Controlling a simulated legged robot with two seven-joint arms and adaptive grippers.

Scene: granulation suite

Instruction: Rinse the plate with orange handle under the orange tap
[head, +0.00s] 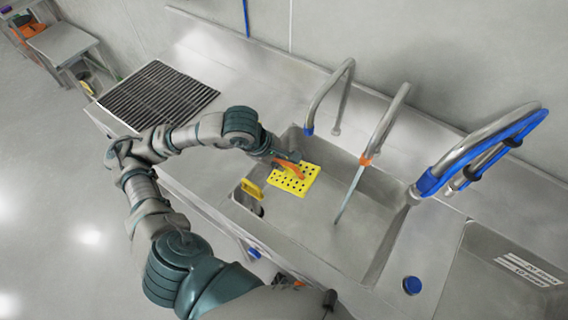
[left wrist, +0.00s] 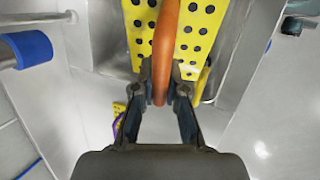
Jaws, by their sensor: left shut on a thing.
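The yellow perforated plate (head: 302,184) is over the left part of the sink basin. It also shows at the top of the left wrist view (left wrist: 200,28). My left gripper (head: 287,160) is shut on its orange handle (left wrist: 165,45), with a finger on each side. The orange tap (head: 367,159) is the middle one, with an orange collar at its spout. A thin pale stream runs from it down into the basin, to the right of the plate and apart from it in the picture. I cannot tell the plate's height above the basin floor. My right gripper is not in view.
A blue-collared tap (head: 309,130) stands behind the plate, and a larger blue tap (head: 428,183) stands at the right. A yellow item (head: 252,189) is at the sink's left front rim. A dark ridged drain area (head: 158,94) lies on the counter at the left.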

